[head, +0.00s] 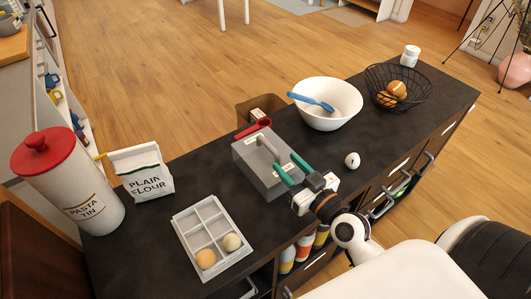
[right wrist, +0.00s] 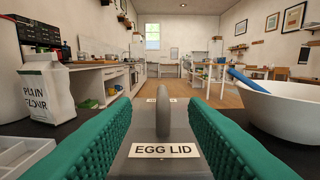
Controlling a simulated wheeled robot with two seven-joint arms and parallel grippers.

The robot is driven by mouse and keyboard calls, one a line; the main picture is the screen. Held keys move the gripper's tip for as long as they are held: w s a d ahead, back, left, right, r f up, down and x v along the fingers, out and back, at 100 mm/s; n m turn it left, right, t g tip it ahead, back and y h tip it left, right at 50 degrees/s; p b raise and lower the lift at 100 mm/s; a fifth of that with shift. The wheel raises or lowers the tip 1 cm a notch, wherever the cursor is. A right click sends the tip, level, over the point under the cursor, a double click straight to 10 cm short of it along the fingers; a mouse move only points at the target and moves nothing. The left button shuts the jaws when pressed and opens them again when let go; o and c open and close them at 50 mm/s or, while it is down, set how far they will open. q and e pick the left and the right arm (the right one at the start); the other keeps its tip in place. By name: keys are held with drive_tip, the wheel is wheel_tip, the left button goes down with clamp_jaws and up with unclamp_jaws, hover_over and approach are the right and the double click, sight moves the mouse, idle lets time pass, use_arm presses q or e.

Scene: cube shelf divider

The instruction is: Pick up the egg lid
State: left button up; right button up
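The egg lid (head: 252,163) is a grey box-shaped cover on the dark counter, with a raised handle (head: 268,147) on top. Its "EGG LID" label faces me in the right wrist view (right wrist: 163,151). My right gripper (head: 286,163) reaches over the lid's near right side, its two green fingers spread apart. In the right wrist view the handle (right wrist: 163,118) stands between the fingers, with a gap on each side. The white egg tray (head: 188,232) holds an orange egg (head: 206,259) and a cream egg (head: 232,242). My left gripper is not in view.
A white bowl (head: 330,117) with a blue utensil (head: 313,101) stands behind the lid. A flour bag (head: 142,175) and pasta tin (head: 68,185) stand at left.

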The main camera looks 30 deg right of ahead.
sight(276, 153)
drive_tip(key=w, duration=0.3)
drive_tip(key=shift+w+a+p, duration=0.25)
drive_tip(key=shift+w+p, duration=0.05)
drive_tip(key=shift+w, duration=0.45)
drive_tip(key=w, duration=0.3)
drive_tip(key=w+p, duration=0.1)
drive_tip(key=shift+w+a+f, duration=0.25)
drive_tip(key=shift+w+f, duration=0.05)
drive_tip(key=shift+w, duration=0.1)
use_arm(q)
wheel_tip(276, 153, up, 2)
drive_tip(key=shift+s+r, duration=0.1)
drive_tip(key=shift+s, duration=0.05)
use_arm(e)
clamp_jaws()
